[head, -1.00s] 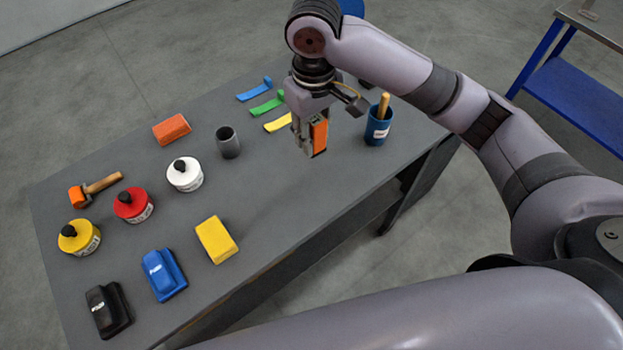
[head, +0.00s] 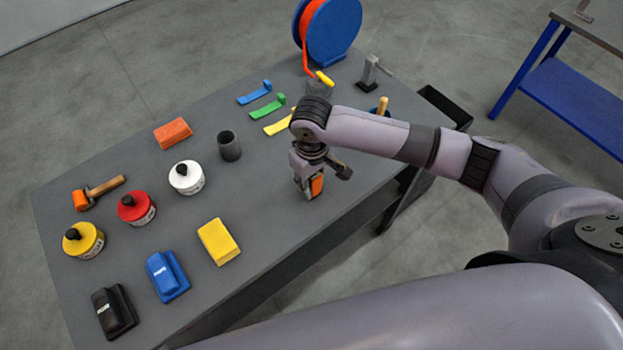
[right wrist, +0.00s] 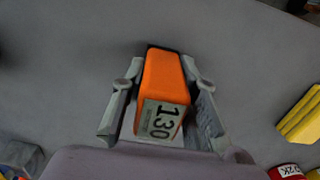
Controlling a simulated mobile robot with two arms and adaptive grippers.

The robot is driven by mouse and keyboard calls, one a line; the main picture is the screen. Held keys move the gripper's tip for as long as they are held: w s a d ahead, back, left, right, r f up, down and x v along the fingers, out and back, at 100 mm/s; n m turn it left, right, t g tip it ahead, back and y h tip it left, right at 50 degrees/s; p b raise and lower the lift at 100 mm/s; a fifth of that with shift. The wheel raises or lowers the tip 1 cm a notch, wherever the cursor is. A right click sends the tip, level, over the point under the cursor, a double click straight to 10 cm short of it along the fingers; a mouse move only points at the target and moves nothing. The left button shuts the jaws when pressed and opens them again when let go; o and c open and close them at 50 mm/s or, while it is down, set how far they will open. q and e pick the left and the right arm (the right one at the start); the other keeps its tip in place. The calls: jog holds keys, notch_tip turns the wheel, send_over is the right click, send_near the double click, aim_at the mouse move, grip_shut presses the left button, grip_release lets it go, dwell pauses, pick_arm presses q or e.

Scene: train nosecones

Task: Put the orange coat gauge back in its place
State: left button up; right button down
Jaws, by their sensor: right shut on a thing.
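The orange coat gauge (head: 317,185) is between the fingers of my right gripper (head: 309,192), low over the right part of the grey table. In the right wrist view the gauge (right wrist: 165,80) shows an orange body and a pale display reading 130, with a grey finger on each side. The right gripper (right wrist: 162,118) is shut on it. I cannot tell whether the gauge touches the table. My left gripper is not in view.
The grey table (head: 275,215) is clear around the gripper. Blue, green and yellow strips (head: 267,106) lie behind it, with a dark cup (head: 229,146) to the left. A yellow block (head: 218,241) lies front left. An orange-hose reel (head: 333,30) stands at the back.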

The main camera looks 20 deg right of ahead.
jog(key=c, duration=1.7)
grip_release()
jog(key=shift+f, duration=0.1)
jog(key=o, duration=0.5)
jog(key=shift+c, duration=0.2)
notch_tip(320, 180, up, 12)
jog(key=shift+r+b, duration=0.2)
jog(key=shift+b, duration=0.95)
